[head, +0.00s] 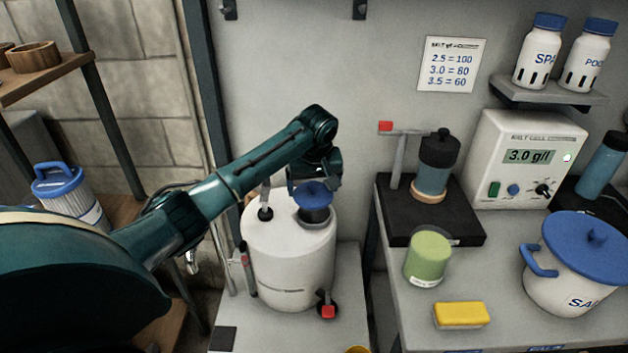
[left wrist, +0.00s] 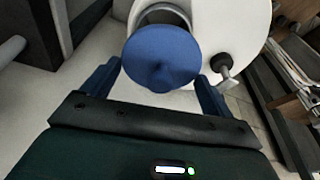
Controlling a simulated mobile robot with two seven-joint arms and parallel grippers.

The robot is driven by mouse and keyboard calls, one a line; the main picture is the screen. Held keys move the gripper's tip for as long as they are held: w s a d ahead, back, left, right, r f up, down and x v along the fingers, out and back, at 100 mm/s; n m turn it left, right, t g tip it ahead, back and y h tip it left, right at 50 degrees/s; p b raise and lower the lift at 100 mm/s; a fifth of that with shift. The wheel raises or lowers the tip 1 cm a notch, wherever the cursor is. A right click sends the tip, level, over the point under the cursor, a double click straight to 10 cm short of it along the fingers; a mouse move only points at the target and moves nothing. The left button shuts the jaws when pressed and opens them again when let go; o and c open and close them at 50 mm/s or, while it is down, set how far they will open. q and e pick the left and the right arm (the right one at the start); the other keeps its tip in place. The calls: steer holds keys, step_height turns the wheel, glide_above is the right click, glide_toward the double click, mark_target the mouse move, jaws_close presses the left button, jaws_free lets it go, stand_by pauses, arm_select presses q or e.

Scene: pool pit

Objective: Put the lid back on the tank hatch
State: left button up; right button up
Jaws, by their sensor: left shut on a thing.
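The blue round lid (head: 313,193) is held by my left gripper (head: 314,177), over the top of the white tank (head: 288,262). In the left wrist view the lid (left wrist: 161,60) sits between the two blue fingers of the left gripper (left wrist: 160,90). The tank hatch (head: 315,215) is a dark round neck on the tank's top right, just under the lid. In the left wrist view the hatch rim (left wrist: 165,10) shows partly past the lid's edge. Whether the lid touches the rim is hard to tell. My right gripper is not in view.
A dark valve (head: 265,213) stands on the tank left of the hatch, and a red-handled tap (head: 327,310) sits low in front. The bench on the right carries a green tub (head: 428,258), a yellow sponge (head: 462,315) and a salt pot (head: 570,285).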

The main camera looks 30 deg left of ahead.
mark_target(314, 195)
arm_select(q)
steer(key=shift+f, duration=2.45)
steer(key=shift+f, duration=0.2)
stand_by(0.5)
steer(key=o, duration=0.8)
steer(key=shift+r, duration=0.1)
steer(key=shift+r, duration=3.45)
jaws_close()
